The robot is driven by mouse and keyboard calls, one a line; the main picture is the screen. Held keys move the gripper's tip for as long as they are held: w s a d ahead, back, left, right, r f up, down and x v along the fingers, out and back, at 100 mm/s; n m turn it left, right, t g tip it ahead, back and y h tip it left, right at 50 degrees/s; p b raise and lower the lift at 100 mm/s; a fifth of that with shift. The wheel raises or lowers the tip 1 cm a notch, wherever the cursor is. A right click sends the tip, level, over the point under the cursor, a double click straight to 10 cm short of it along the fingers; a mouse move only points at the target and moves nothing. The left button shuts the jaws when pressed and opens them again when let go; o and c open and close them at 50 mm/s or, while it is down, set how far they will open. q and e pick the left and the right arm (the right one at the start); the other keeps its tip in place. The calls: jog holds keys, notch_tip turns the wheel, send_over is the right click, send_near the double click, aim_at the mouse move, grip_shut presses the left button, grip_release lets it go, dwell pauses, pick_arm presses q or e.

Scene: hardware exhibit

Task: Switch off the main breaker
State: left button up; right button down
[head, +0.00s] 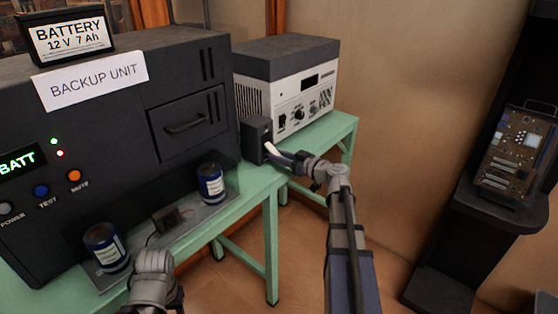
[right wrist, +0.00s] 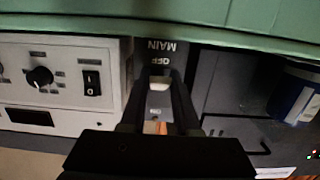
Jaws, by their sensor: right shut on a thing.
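The main breaker (head: 257,138) is a small dark box at the right end of the backup unit, beside the white-fronted device. A pale lever (right wrist: 158,84) shows close to the OFF word. My right gripper (head: 281,157) is at the front of the box, shut on the lever; its fingers also flank it in the wrist view (right wrist: 160,112). An orange patch shows between the fingers. My left gripper (head: 165,220) is low in front of the backup unit, its fingers unclear.
The backup unit (head: 110,130) and the white-fronted device (head: 290,100) stand on green tables (head: 240,200). Two blue cylinders (head: 211,183) (head: 107,248) stand near the front edge. A dark stand (head: 500,198) with a circuit board is at the right. Floor between is clear.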

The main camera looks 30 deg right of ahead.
dwell(0.3)
jog(key=c, duration=0.6)
grip_release()
jog(key=shift+c, duration=0.2)
jog(key=shift+s, duration=0.1)
jog(key=f+v, duration=0.1)
jog(key=v, duration=0.6)
jog(key=shift+s+r+p, duration=0.3)
jog(key=shift+r+p, duration=0.15)
jog(key=shift+r, duration=0.05)
jog(key=shift+d, duration=0.1)
